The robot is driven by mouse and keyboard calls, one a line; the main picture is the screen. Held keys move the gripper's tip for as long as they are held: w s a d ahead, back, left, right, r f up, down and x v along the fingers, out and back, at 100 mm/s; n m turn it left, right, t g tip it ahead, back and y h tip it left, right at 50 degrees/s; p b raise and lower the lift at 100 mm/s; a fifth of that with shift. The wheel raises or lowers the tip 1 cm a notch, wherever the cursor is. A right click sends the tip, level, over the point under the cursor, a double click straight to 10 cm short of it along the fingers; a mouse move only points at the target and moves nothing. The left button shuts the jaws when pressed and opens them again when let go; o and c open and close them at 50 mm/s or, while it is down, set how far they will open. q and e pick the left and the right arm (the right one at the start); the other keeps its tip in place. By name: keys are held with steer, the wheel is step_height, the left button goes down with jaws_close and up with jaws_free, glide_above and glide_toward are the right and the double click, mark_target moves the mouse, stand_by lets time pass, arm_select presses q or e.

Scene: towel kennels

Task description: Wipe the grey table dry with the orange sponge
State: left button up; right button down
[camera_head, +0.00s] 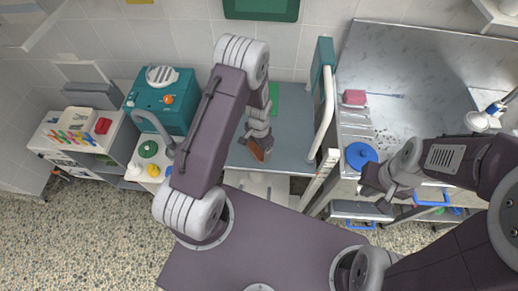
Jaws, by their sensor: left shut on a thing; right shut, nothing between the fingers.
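The grey table (292,127) stands against the tiled wall in the middle of the head view. My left gripper (259,143) reaches down over its left part and is shut on the orange sponge (257,151), which shows as a small brown-orange block at the fingertips. I cannot tell whether the sponge touches the table top. My arm hides the table's left part, and no wet patch can be made out. My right gripper (371,186) is shut and empty, in front of the steel counter on the right.
A steel counter (400,75) holds a pink block (354,97) and a round blue object (361,155). A teal machine (165,101) stands left of the table. A teal-and-white upright panel (324,85) borders the table's right side. A green item (274,98) is at the table's back.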

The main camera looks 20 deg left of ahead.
arm_select(q)
steer(key=shift+r, duration=0.15)
steer(key=shift+r, duration=0.1)
step_height(320, 180, up, 3)
steer(key=shift+r+p, duration=0.1)
steer(key=shift+p, duration=1.15)
steer(key=shift+f, duration=0.2)
